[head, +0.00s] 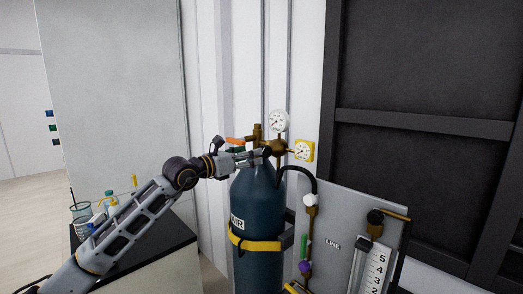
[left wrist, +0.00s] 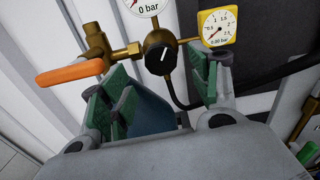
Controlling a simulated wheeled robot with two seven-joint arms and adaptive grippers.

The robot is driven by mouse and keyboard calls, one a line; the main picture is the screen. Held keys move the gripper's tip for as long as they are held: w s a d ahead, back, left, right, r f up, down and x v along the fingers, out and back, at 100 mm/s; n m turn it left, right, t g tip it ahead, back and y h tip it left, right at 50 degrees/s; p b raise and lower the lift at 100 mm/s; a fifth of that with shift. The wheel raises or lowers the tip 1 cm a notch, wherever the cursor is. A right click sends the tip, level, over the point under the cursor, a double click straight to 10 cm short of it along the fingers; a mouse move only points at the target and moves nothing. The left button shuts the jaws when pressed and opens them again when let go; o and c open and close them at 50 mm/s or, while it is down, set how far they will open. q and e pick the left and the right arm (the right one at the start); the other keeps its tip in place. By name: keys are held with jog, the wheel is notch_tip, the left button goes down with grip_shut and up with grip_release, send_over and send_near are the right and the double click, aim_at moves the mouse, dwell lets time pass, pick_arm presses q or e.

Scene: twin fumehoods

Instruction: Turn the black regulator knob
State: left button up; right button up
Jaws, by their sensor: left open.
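The black regulator knob (left wrist: 160,57) with a white pointer line shows in the left wrist view, on the brass regulator between the two gauges. My left gripper (left wrist: 165,85) is open, with its green-padded fingers spread to either side below the knob in that view. No contact with the knob shows. In the head view my left gripper (head: 260,154) reaches in from the left to the regulator above the blue gas cylinder (head: 257,205). There the fingers and knob overlap and are hard to tell apart. My right gripper is not in view.
A white gauge (head: 279,121) and a yellow gauge (head: 303,150) flank the regulator. An orange valve lever (left wrist: 72,72) sits close left of the fingers. A black hose (head: 307,174) runs to a grey panel (head: 335,210). Bottles stand on a bench (head: 160,245) at left.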

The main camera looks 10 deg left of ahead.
aim_at(265, 151)
pick_arm(q)
jog(key=p+x, duration=0.1)
jog(key=x, duration=0.5)
jog(key=shift+p, duration=0.4)
jog(key=shift+w+d, duration=0.1)
jog(key=c, duration=1)
jog(key=shift+n, duration=0.3)
jog(key=shift+n, duration=2.9)
